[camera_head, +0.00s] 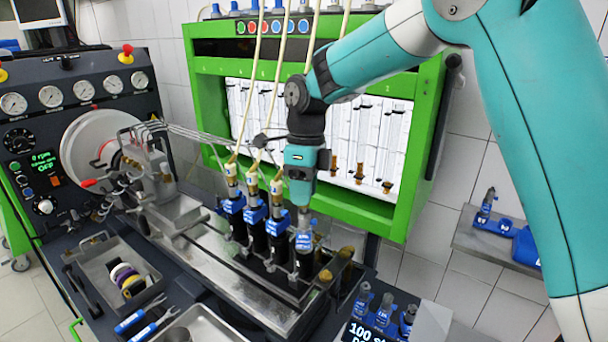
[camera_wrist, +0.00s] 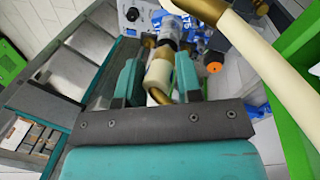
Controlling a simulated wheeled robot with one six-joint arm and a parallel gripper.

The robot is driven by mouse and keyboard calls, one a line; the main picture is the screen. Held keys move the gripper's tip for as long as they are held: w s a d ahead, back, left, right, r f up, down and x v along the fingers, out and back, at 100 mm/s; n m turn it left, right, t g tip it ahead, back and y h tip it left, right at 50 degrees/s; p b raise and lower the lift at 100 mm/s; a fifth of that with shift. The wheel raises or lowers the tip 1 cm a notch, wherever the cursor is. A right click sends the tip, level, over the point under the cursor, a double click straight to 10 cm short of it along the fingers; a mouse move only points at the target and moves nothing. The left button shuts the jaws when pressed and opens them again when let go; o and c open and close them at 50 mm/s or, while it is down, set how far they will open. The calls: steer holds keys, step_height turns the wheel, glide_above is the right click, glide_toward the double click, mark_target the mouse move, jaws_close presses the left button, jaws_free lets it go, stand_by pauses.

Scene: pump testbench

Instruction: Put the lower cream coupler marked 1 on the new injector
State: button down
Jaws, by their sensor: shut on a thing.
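My gripper (camera_head: 303,206) points down over the front right end of the injector row. In the wrist view its teal fingers (camera_wrist: 158,78) are shut on a cream coupler (camera_wrist: 158,72), whose mark I cannot read. The coupler is hidden behind the gripper in the head view. Below the gripper stands the front right injector (camera_head: 304,242), with a blue label and a silver top. In the wrist view a brass and grey metal part (camera_wrist: 168,30) lies in line beyond the coupler. I cannot tell whether the coupler is seated on it.
Several other injectors (camera_head: 255,217) stand in the row, with cream couplers (camera_head: 252,180) and hoses close left of my gripper. A green-framed cabinet (camera_head: 405,212) is behind. A grey tray (camera_head: 100,262) and blue-handled tools (camera_head: 131,320) lie at the front left.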

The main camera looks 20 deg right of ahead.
steer(key=shift+w+f+g+p, duration=0.1)
steer(key=shift+g+p, duration=0.2)
steer(key=shift+p, duration=0.35)
steer(key=shift+p, duration=1.2)
stand_by(0.6)
steer(key=shift+f, duration=0.55)
stand_by(0.4)
steer(key=c, duration=1.1)
jaws_free()
steer(key=shift+r, duration=0.1)
steer(key=shift+d+p+v, duration=0.15)
steer(key=shift+p+v, duration=1.15)
steer(key=shift+v, duration=1.4)
steer(key=shift+d+p+v, duration=0.15)
steer(key=shift+p+v, duration=1.15)
steer(key=shift+v, duration=1.45)
